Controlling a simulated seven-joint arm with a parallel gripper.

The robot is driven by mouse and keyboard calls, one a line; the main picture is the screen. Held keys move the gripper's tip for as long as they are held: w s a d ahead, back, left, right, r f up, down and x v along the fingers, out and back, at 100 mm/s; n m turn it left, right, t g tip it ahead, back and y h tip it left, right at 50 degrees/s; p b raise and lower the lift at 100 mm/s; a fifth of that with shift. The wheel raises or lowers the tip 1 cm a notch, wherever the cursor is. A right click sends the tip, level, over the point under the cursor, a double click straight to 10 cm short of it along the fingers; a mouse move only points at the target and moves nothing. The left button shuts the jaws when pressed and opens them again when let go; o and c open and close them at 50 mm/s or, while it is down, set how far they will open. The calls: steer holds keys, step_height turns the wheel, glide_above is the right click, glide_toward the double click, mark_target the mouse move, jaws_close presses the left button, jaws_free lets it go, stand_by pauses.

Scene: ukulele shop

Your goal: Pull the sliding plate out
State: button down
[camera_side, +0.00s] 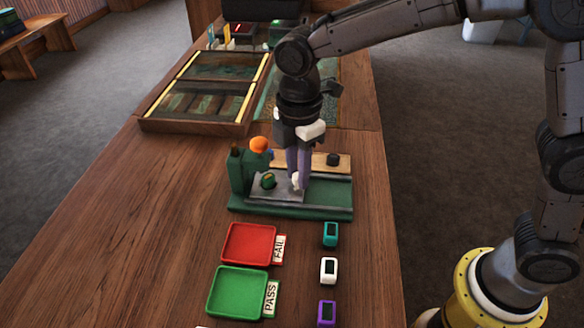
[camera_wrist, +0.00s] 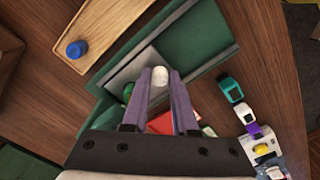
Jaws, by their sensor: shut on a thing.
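The sliding plate (camera_side: 262,192) is a grey plate lying on a green fixture (camera_side: 330,210) on the wooden table. It also shows in the wrist view (camera_wrist: 134,66). A green part (camera_side: 268,181) sits on the plate near its left end. A white knob (camera_wrist: 160,78) stands at the plate's right part. My gripper (camera_side: 297,182) points down over the plate, its purple fingers (camera_wrist: 160,84) shut on the white knob. The fixture's bed to the right of the plate is bare. The fingers hide part of the knob and plate.
An orange knob (camera_side: 259,144) tops the fixture's left post. In front are a red FAIL tray (camera_side: 249,245), a green PASS tray (camera_side: 236,292) and several small coloured blocks (camera_side: 329,270). A framed tray (camera_side: 190,126) stands further back.

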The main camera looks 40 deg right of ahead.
steer(key=s+d, duration=0.6)
steer(key=shift+s+d, duration=0.3)
steer(key=c, duration=0.7)
jaws_free()
steer(key=shift+r, duration=0.1)
steer(key=shift+r, duration=0.3)
step_height(320, 180, up, 13)
steer(key=shift+r, duration=0.1)
